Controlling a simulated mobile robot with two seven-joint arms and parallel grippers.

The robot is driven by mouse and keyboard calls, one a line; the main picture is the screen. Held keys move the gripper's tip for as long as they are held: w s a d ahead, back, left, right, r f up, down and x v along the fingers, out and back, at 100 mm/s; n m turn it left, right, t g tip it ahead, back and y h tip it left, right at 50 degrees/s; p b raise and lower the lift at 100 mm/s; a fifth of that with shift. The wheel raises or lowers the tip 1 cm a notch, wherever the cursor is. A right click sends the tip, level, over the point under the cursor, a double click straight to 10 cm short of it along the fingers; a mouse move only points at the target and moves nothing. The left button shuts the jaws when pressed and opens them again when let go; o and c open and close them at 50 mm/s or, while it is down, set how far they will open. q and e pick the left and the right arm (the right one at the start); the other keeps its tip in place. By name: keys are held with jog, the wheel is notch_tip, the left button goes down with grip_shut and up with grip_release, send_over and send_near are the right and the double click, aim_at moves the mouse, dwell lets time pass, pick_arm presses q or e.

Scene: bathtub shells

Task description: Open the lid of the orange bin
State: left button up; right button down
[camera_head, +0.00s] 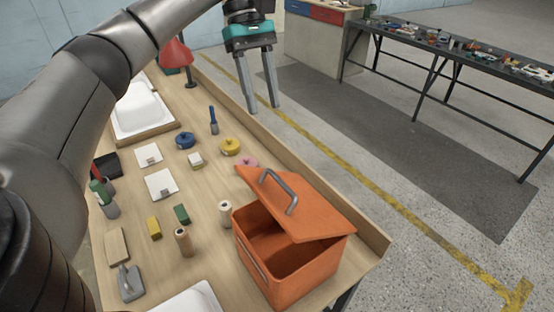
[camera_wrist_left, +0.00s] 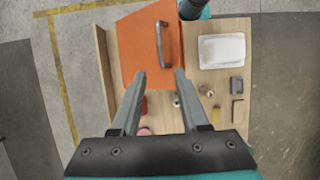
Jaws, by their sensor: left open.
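The orange bin (camera_head: 290,280) stands at the near right end of the wooden bench. Its orange lid (camera_head: 315,212) is tilted, with a gap on the near left side through which the bin's dark inside shows. A grey bar handle (camera_head: 280,188) is on the lid's top. In the left wrist view the lid (camera_wrist_left: 136,50) and handle (camera_wrist_left: 162,45) lie beyond the fingertips. My left gripper (camera_head: 264,108) is open and empty, above and beyond the bin, apart from the handle. It also shows in the left wrist view (camera_wrist_left: 160,75). My right gripper is not identifiable.
A pink roll (camera_head: 246,162), a yellow roll (camera_head: 229,147) and a cream spool (camera_head: 225,212) are near the bin. A white bathtub shell (camera_head: 140,110) is at the bench's far left. A raised wooden edge (camera_head: 320,187) runs along the right side. Open floor lies beyond.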

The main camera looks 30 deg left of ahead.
pick_arm(q)
jog(key=b, duration=0.1)
send_near(280, 179)
jog(key=p+x, duration=0.1)
jog(key=x, duration=0.5)
jog(key=shift+s+d+f, duration=0.15)
jog(key=shift+f, duration=0.1)
jog(key=shift+d+f, duration=0.1)
jog(key=shift+f, duration=0.45)
pick_arm(e)
jog(key=shift+s+d+f, duration=0.15)
jog(key=shift+s+d, duration=0.15)
jog(key=shift+s, duration=0.2)
jog(key=shift+s+d+f, duration=0.1)
jog(key=shift+s+d, duration=0.15)
jog(key=shift+s, duration=0.25)
pick_arm(q)
grip_shut()
pick_arm(e)
jog(key=shift+s+d, duration=0.15)
jog(key=shift+d, duration=0.15)
